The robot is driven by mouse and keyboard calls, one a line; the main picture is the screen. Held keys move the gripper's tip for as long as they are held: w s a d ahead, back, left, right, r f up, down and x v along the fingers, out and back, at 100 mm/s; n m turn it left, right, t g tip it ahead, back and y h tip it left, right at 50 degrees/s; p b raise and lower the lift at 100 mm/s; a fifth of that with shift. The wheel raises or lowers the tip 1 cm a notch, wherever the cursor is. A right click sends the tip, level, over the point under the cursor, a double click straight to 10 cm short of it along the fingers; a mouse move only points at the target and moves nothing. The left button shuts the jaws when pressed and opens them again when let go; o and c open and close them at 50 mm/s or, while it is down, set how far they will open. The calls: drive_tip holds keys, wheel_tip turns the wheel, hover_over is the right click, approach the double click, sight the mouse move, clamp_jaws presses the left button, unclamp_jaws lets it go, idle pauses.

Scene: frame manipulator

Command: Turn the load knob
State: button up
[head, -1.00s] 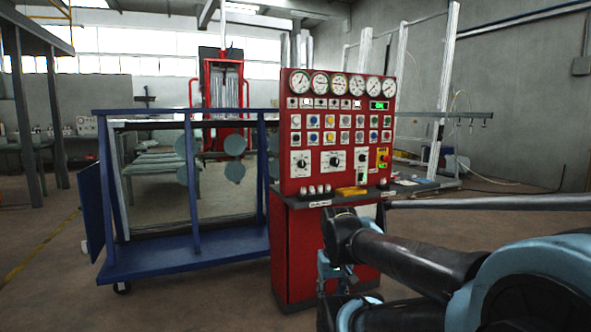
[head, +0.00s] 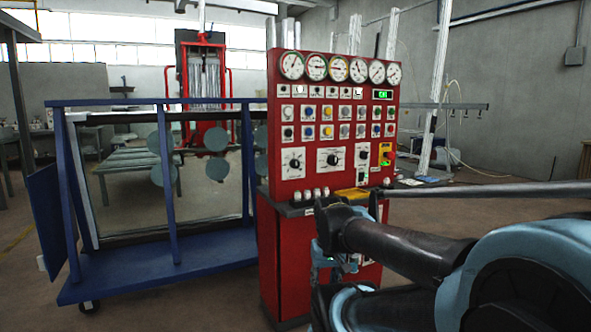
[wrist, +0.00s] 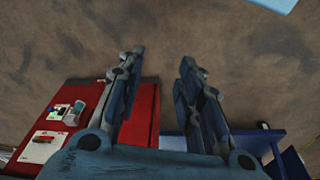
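The red control panel (head: 340,105) stands upright in the middle of the head view. Its lower row carries black round knobs on white plates: a left knob (head: 294,163), a middle knob (head: 332,159) and a smaller right knob (head: 363,155). Their labels are too small to read, so I cannot tell which is the load knob. My gripper (wrist: 161,65) is open and empty, its two fingers apart over bare floor in the wrist view. A red part of the console (wrist: 142,118) shows behind and left of the fingers. In the head view my arm hides much of the gripper.
A blue wheeled frame (head: 168,250) with a large pane stands left of the console. A ledge with a yellow item (head: 352,193) juts out below the panel. A red machine (head: 201,80) stands behind. Open floor lies right of the console.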

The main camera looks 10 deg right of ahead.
drive_tip(key=shift+d, duration=0.1)
drive_tip(key=o, duration=0.3)
drive_tip(key=shift+w, duration=0.1)
drive_tip(key=shift+o, duration=1.3)
drive_tip(key=shift+a+r, duration=0.4)
drive_tip(key=shift+r, duration=0.15)
drive_tip(key=w+a+r+n+t+y, duration=0.1)
drive_tip(key=w+a+r+t+y, duration=0.1)
drive_tip(key=w+r, duration=0.35)
drive_tip(key=w+a+r+n+t+y, duration=0.1)
drive_tip(key=w+a+r+t+y, duration=0.15)
drive_tip(key=w, duration=0.65)
drive_tip(key=w+a+r+n+t+y, duration=0.1)
drive_tip(key=w+a+r+t+y, duration=0.15)
drive_tip(key=w, duration=0.45)
drive_tip(key=m+t, duration=0.2)
drive_tip(key=t, duration=0.6)
approach(296, 166)
drive_tip(key=shift+h, duration=0.4)
drive_tip(key=x, duration=0.8)
drive_tip(key=shift+w+a+r, duration=0.15)
drive_tip(key=shift+w+a, duration=0.05)
drive_tip(key=shift+a, duration=0.05)
